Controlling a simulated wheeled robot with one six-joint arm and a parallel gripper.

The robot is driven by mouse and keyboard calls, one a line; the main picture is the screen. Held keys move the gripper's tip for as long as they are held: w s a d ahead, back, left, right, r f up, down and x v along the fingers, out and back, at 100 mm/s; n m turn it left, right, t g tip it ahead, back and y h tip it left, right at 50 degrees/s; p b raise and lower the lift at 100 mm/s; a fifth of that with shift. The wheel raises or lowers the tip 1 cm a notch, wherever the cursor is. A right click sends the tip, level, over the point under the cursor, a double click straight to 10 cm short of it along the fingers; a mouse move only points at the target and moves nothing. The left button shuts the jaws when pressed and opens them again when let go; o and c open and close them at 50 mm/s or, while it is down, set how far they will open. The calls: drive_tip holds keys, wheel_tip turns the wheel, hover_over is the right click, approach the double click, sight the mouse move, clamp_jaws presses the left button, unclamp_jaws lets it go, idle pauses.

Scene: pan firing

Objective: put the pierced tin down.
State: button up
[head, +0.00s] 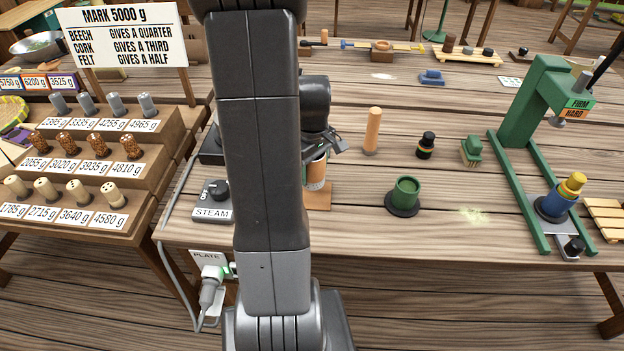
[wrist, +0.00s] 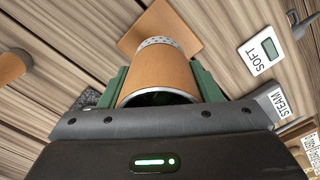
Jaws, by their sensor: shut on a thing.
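The pierced tin (wrist: 160,68) is a tan-wrapped cylinder with a grey, hole-dotted metal end. It also shows in the head view (head: 316,173), partly hidden by my arm. My gripper (wrist: 163,88) is shut on it, with a green finger on each side. In the head view my gripper (head: 322,150) is at the tin's upper part. The tin's pierced end faces a square brown mat (head: 319,200) on the table, also seen in the wrist view (wrist: 182,22). I cannot tell whether the tin touches the mat.
A STEAM switch box (head: 213,197) stands left of the mat. A wooden peg (head: 372,131) and a green cup on a dark base (head: 406,190) stand to the right. A green press frame (head: 540,110) is farther right. The table between cup and press is mostly clear.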

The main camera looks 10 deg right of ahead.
sight(313, 179)
drive_tip(key=shift+f, duration=2.2)
drive_tip(key=shift+f, duration=0.15)
drive_tip(key=o, duration=1.4)
wheel_tip(313, 179, up, 12)
drive_tip(key=shift+r, duration=0.2)
